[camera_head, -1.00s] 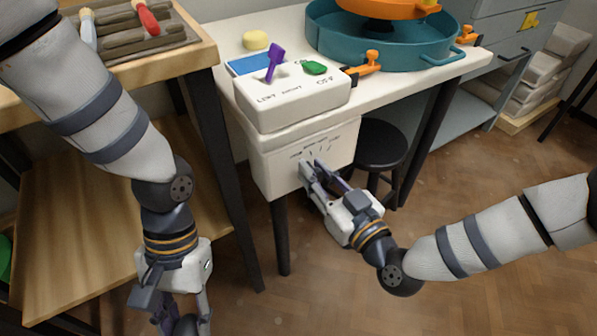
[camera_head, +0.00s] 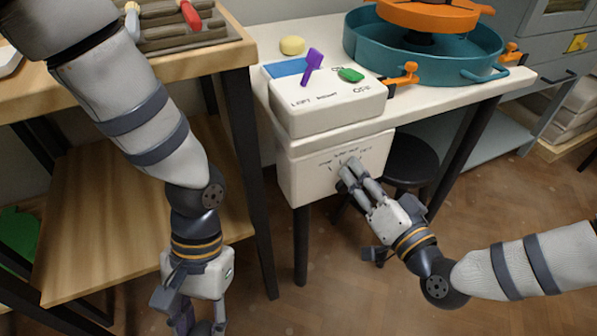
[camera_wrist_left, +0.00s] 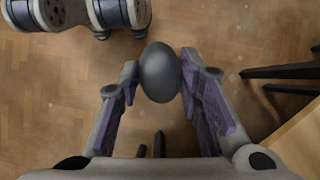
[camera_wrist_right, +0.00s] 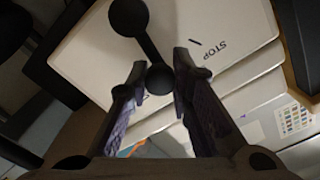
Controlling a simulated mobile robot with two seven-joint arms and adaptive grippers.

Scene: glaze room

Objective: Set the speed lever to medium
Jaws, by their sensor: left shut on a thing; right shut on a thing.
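The white control panel (camera_head: 306,180) under the table's front edge has small printed marks along its top. My right gripper (camera_head: 350,168) is at this panel and covers the lever in the head view. In the right wrist view the dark speed lever (camera_wrist_right: 146,45) runs from a round hub to a ball knob. The ball knob (camera_wrist_right: 158,79) is between the closed fingertips, and the word STOP is printed to the right of the lever. My left gripper (camera_wrist_left: 160,80) is shut on a dark grey egg-shaped thing (camera_wrist_left: 160,72) above the floor, away from the panel.
Above the panel is a white box (camera_head: 330,108) with a purple switch (camera_head: 313,62) and a green knob (camera_head: 351,75). A teal basin (camera_head: 425,55) stands behind it. A dark stool (camera_head: 412,160) is right of the panel. A wooden shelf table (camera_head: 150,215) is at the left.

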